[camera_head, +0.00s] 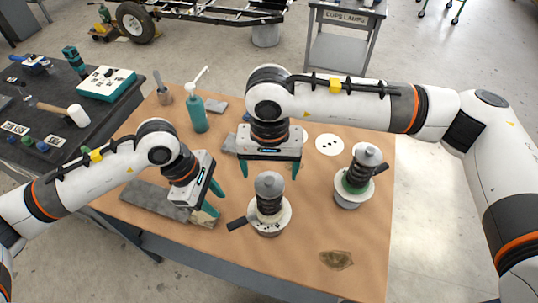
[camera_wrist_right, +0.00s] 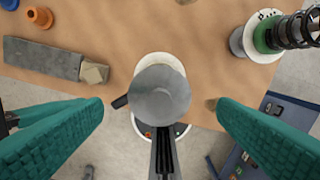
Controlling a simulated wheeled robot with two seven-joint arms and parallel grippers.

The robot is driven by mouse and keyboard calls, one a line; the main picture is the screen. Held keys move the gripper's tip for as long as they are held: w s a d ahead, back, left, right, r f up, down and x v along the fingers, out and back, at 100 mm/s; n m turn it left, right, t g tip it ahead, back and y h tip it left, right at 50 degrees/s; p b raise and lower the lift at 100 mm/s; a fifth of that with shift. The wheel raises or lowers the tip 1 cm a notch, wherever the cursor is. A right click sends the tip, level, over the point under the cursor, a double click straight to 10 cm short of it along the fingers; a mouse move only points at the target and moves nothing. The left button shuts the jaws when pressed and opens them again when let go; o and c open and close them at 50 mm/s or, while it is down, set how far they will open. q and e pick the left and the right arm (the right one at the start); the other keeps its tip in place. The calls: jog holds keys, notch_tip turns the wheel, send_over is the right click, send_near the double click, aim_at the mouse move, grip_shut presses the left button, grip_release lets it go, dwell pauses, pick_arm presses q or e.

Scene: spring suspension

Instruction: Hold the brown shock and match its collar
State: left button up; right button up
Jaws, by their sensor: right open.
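One shock (camera_head: 269,208) stands upright near the table's middle front, with a grey cap, a dark coil and a pale tan band low down, on a white round base. Its grey cap (camera_wrist_right: 160,92) shows from above between the fingers in the right wrist view. A second shock (camera_head: 359,178) with a green collar stands to its right, also in the wrist view (camera_wrist_right: 266,36). My right gripper (camera_head: 270,170) is open and empty above and behind the first shock. My left gripper (camera_head: 219,202) has its fingers apart, left of that shock, near the grey bar.
A grey bar (camera_head: 150,199) with a tan end block (camera_wrist_right: 93,72) lies at the left. Small orange (camera_wrist_right: 40,17) and blue parts lie behind it. A green bottle (camera_head: 196,114) stands at the back. A brown crumpled piece (camera_head: 336,260) lies at the front right.

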aim_at(269, 188)
notch_tip(269, 188, down, 8)
dwell(0.4)
jog(key=c, duration=1.7)
jog(key=o, duration=1)
jog(key=shift+c, duration=0.2)
jog(key=c, duration=0.4)
